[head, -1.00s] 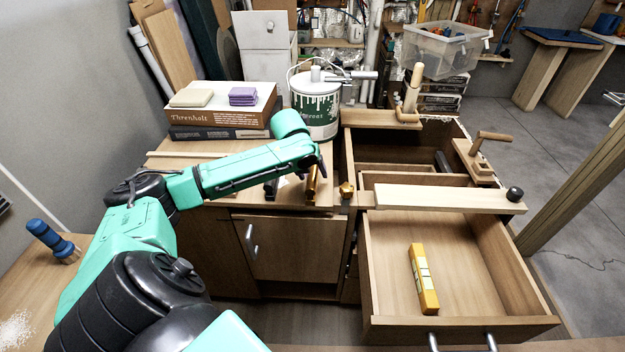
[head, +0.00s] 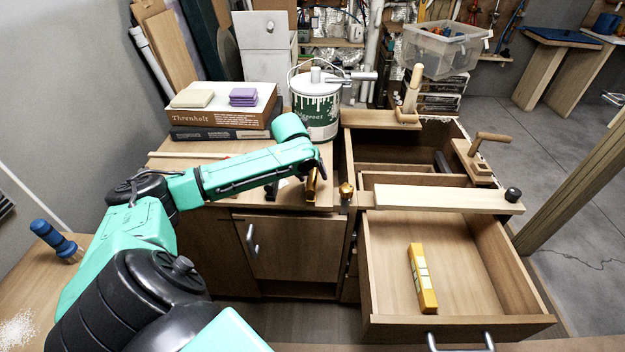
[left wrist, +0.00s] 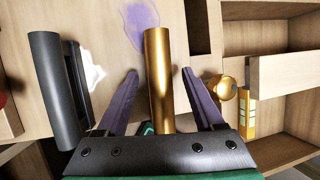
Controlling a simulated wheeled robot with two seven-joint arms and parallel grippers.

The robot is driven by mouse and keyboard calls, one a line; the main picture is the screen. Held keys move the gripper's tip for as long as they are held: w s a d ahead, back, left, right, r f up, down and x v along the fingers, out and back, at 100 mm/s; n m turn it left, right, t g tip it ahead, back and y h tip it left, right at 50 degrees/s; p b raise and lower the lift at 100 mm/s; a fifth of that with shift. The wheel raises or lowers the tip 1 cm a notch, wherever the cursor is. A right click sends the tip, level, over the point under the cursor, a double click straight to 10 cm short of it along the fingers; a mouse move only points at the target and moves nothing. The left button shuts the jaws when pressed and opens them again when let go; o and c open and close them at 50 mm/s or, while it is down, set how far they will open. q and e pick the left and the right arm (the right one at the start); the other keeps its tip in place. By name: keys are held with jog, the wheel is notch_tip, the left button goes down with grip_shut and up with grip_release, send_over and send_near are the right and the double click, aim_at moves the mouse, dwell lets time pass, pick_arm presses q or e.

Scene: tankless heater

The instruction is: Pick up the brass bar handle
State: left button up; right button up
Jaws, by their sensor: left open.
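The brass bar handle (left wrist: 158,80) stands out as a gold cylinder in the left wrist view, between the two spread fingers of my left gripper (left wrist: 160,76). Gaps show on both sides of it, and the fingers look apart from it. In the head view the brass bar handle (head: 311,186) is partly hidden by my left wrist, near the front edge of the wooden counter. My left gripper is open; its fingers are mostly hidden in the head view. My right gripper is not in view.
A dark bar handle (left wrist: 52,90) is left of the gripper. A brass knob (left wrist: 222,88) is close to its right finger, and shows in the head view too (head: 346,190). A yellow level (head: 422,278) lies in the open drawer (head: 465,325). A paint can (head: 316,105) stands behind.

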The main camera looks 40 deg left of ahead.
aim_at(312, 173)
pick_arm(q)
grip_shut()
jog(key=shift+b, duration=0.6)
notch_tip(312, 173, up, 21)
jog(key=p, duration=0.1)
jog(key=shift+f+p, duration=0.2)
jog(key=shift+p, duration=0.15)
